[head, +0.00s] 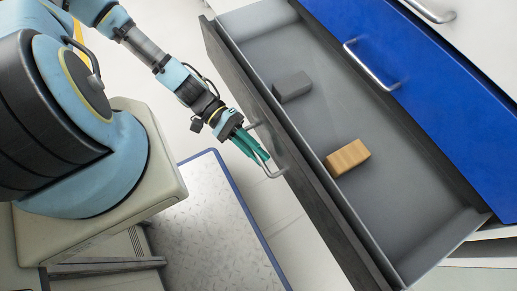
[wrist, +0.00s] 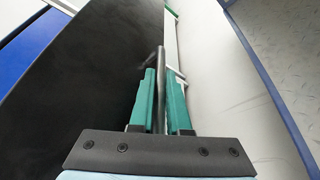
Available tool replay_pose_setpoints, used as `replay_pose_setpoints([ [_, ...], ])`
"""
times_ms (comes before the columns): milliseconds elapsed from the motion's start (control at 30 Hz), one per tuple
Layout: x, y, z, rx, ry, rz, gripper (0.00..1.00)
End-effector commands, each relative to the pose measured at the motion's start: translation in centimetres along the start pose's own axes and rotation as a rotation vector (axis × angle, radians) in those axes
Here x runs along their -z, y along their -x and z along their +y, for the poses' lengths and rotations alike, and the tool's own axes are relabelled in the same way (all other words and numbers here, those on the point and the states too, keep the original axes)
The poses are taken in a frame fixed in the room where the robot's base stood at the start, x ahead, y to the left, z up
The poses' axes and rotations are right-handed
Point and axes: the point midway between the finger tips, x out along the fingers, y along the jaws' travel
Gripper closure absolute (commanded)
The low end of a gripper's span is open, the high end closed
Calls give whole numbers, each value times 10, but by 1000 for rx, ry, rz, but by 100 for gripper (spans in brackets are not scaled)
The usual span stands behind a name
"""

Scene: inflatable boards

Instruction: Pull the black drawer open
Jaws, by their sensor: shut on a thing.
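The black drawer (head: 300,165) stands pulled out from the cabinet in the head view, with its grey inside showing. Its dark front also fills the left of the wrist view (wrist: 85,85). A metal bar handle (head: 272,172) is on the drawer's outer face. My gripper (head: 262,157) has green fingers and is at this handle. In the wrist view the fingers (wrist: 166,95) are on either side of the handle bar (wrist: 161,65), shut on it. The part of the bar between the fingers is partly hidden.
A grey block (head: 292,87) and a wooden block (head: 347,157) lie inside the drawer. A blue drawer front (head: 440,110) with a metal handle (head: 370,66) is beside it and looks shut. A blue-edged metal-topped surface (head: 205,220) lies below my arm, with pale floor around.

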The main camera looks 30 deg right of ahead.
Motion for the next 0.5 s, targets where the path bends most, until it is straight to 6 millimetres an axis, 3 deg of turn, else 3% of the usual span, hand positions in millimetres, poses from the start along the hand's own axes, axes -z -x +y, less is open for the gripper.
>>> replay_pose_setpoints([
  [200, 2, 1, 0, 1, 0, 4, 100],
  [233, 2, 1, 0, 1, 0, 4, 83],
  [300, 1, 1, 0, 1, 0, 4, 75],
  [500, 1, 1, 0, 1, 0, 2, 73],
])
